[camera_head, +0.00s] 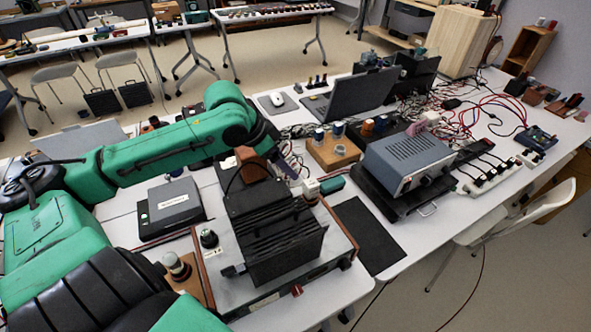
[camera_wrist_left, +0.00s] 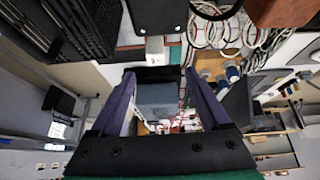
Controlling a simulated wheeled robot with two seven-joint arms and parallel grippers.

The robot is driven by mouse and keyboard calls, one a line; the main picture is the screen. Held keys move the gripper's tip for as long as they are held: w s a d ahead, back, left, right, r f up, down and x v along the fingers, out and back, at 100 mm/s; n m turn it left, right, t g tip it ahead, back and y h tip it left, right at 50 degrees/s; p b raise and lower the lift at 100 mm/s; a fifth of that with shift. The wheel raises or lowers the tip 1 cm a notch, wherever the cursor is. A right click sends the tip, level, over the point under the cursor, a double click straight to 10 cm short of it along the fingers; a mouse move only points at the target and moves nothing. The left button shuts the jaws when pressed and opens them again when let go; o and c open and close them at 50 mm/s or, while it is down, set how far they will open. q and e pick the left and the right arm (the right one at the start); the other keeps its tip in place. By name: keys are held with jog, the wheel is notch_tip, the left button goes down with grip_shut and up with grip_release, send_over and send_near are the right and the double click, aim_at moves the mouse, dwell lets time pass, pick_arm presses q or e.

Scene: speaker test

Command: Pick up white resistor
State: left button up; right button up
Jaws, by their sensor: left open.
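A small white block (camera_head: 310,188), which looks like the white resistor, stands on the table beside a small green block (camera_head: 332,185). In the left wrist view, the white block (camera_wrist_left: 155,46) is near the top middle, beyond the fingertips. My left gripper (camera_head: 288,165) is just behind and to the left of it in the head view, apart from it as far as I can tell. In the wrist view its two purple fingers (camera_wrist_left: 159,76) are spread, with nothing held between them. My right gripper is not in view.
A black finned unit (camera_head: 285,245) stands in front of my left gripper. A grey power supply (camera_head: 408,160) and a wooden block with several cylinders (camera_head: 333,152) are to the right. Loose cables lie behind. A dark mat (camera_head: 368,235) is bare.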

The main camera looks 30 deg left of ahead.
aim_at(308, 184)
pick_arm(q)
jog(key=shift+w+a+f, duration=0.1)
jog(key=shift+w+a, duration=0.15)
jog(key=shift+w, duration=0.1)
jog(key=x, duration=0.3)
jog(key=d+p+x, duration=0.1)
jog(key=x, duration=0.6)
jog(key=shift+s+d+p, duration=0.15)
jog(key=shift+d+p, duration=0.25)
jog(key=x, duration=0.3)
jog(key=shift+d+f, duration=0.15)
jog(key=shift+f, duration=0.15)
grip_shut()
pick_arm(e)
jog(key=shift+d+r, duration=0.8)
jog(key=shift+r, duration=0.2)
